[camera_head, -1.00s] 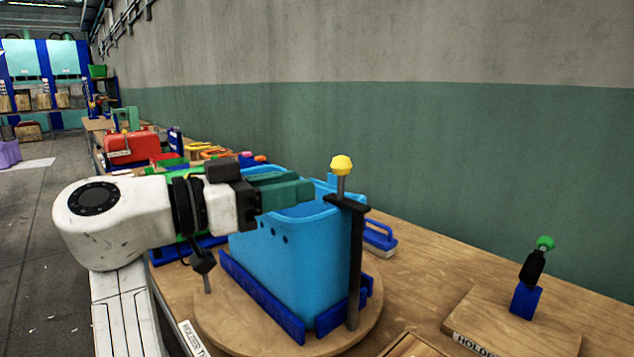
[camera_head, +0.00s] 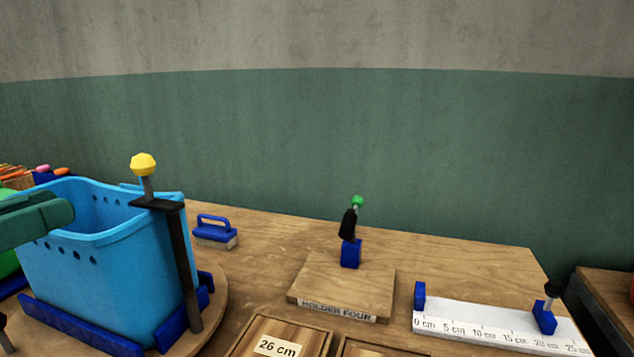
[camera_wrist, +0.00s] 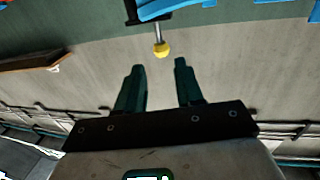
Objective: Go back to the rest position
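My gripper (camera_wrist: 160,65) is open, with its two dark green fingers apart and nothing between them in the wrist view. In the head view its fingers (camera_head: 62,210) enter from the left edge, over the near side of a blue bin (camera_head: 95,270); whether they touch it I cannot tell. A yellow knob (camera_head: 143,164) tops a black upright post (camera_head: 184,265) at the bin's right side. In the wrist view the yellow knob (camera_wrist: 161,50) shows beyond the fingertips, clear of them. The rest of my arm is out of the head view.
A holder board (camera_head: 335,293) marked HOLDER FOUR carries a blue block with a green-tipped black tool (camera_head: 349,222). A white ruler board (camera_head: 480,326) lies to its right. Wooden boxes (camera_head: 276,338) sit in front.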

